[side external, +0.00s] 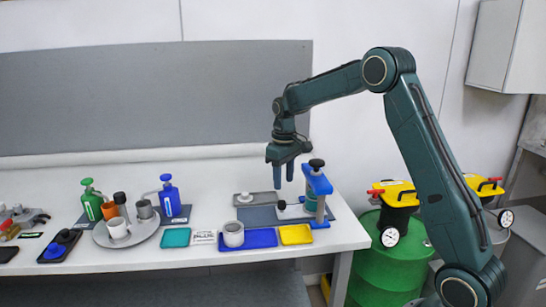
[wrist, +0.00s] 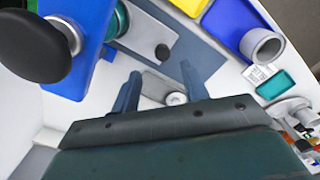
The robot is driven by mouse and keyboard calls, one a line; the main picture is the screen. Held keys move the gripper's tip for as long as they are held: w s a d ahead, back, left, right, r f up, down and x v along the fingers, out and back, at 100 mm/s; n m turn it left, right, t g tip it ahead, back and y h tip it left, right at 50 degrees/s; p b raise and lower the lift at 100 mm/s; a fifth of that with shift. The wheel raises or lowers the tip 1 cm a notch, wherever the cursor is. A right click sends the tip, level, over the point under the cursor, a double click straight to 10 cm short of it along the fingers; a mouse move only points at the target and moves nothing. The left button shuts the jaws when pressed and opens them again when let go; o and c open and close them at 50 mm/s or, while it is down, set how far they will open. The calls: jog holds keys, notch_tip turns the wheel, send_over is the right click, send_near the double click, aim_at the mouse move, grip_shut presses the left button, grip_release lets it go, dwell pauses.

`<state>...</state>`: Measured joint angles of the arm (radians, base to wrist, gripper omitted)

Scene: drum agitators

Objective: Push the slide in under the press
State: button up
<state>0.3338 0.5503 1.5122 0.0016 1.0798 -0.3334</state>
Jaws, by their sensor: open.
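The press (side external: 319,185) is a blue frame with a black knob on top and a green cylinder inside it. The slide (side external: 297,212) is a pale flat bar with a small black knob at its left end; it sticks out to the left from the press. In the wrist view the slide (wrist: 146,35) runs from the green part of the press (wrist: 92,40) to its black knob. My gripper (side external: 283,180) points down, open and empty, above and apart from the slide's knob end. The wrist view shows both fingers (wrist: 160,75) spread.
A grey block with a round knob (side external: 245,198) lies left of the slide. Blue (side external: 262,238) and yellow (side external: 296,234) trays and a grey cup (side external: 233,233) stand in front. A round tray (side external: 125,235) and pump bottles are farther left.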

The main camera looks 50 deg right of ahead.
notch_tip(320, 180, up, 6)
jog(key=shift+r, duration=0.2)
dwell(0.4)
jog(key=s+a+r+t, duration=0.2)
jog(key=s+a+r, duration=0.2)
jog(key=s+a, duration=0.25)
jog(key=s+a+r+t, duration=0.1)
jog(key=s+a+r, duration=0.4)
jog(key=s, duration=0.3)
jog(key=s+a+f+t, duration=0.1)
jog(key=s+a+f, duration=0.1)
jog(key=s, duration=0.5)
jog(key=s+a+f+t, duration=0.1)
jog(key=s+a+f, duration=0.1)
jog(key=s, duration=0.6)
jog(key=shift+s+a+f+t, duration=0.25)
jog(key=shift+a+t, duration=0.05)
jog(key=shift+a, duration=0.25)
